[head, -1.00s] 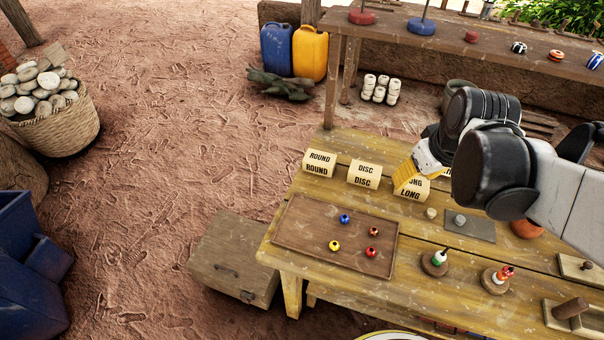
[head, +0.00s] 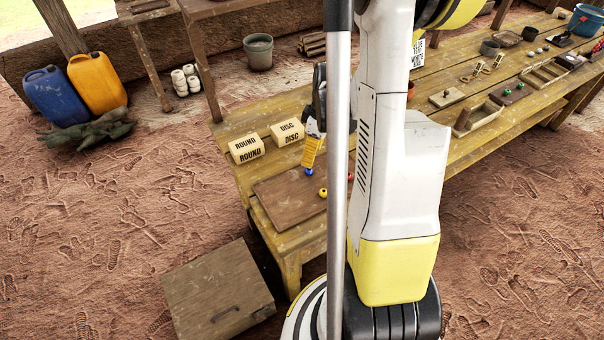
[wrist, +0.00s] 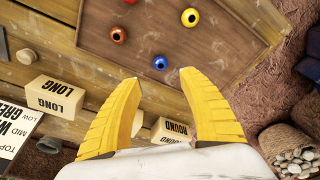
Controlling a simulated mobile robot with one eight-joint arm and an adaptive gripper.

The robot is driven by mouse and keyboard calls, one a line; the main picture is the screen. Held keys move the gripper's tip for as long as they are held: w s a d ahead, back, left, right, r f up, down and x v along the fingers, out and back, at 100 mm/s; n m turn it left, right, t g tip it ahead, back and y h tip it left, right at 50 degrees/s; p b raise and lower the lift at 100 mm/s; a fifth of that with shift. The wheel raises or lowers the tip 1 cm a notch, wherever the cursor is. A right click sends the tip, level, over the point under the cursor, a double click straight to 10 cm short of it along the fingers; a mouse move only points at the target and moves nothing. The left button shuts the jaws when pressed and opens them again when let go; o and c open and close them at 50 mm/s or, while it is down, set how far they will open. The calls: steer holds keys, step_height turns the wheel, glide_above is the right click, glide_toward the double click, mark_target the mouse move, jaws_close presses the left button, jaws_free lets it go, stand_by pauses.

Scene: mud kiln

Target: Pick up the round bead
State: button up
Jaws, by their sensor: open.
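Several small beads lie on the brown wooden tray (wrist: 240,50). The wrist view shows a blue bead (wrist: 160,63), a yellow bead (wrist: 190,17) and two red ones, one of them a red bead (wrist: 118,35). All look roundish, and I cannot tell which one differs in shape. My gripper (wrist: 158,78) is open and empty, its yellow fingers pointing at the tray with the blue bead just past the gap between the tips. In the head view my gripper (head: 310,164) is right by the blue bead (head: 309,172). My arm hides part of the tray there.
A ROUND block (head: 246,149) and a DISC block (head: 287,132) stand behind the tray. A LONG block (wrist: 55,97) shows in the wrist view. A wooden box (head: 218,290) sits on the ground by the table. Wooden holders (head: 480,117) lie further right on the table.

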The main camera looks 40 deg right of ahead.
mark_target(309, 170)
steer(key=shift+w+f+b, duration=0.2)
steer(key=shift+f+b, duration=0.1)
steer(key=shift+f, duration=0.95)
steer(key=f+b, duration=0.2)
steer(key=f, duration=0.1)
steer(key=f+b, duration=0.1)
steer(key=f, duration=0.1)
steer(key=shift+a+f, duration=0.25)
steer(key=shift+r, duration=0.1)
steer(key=c, duration=0.9)
